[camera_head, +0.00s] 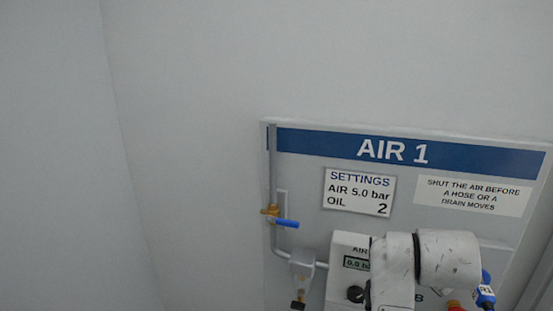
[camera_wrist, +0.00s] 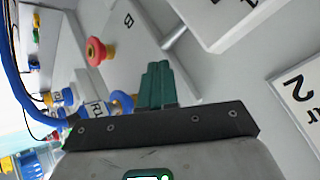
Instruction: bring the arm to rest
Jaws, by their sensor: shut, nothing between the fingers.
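In the wrist view my gripper (camera_wrist: 157,68) shows its green fingers together, with nothing between them. It is in front of the AIR 1 panel, near a red knob with a yellow stem (camera_wrist: 97,51). In the head view my pale, scuffed arm covers the lower right of the panel (camera_head: 300,150). My fingers cannot be made out there. The arm hides part of the white unit (camera_head: 345,290) with a display reading about 0.0 bar.
A blue-handled valve (camera_head: 286,223) sits on the pipe at the panel's left. A settings card (camera_head: 359,193) reads air 5.0 bar, oil 2. In the wrist view a blue hose (camera_wrist: 14,75) and blue fittings (camera_wrist: 122,103) lie close left of the fingers. Bare wall fills the head view's left.

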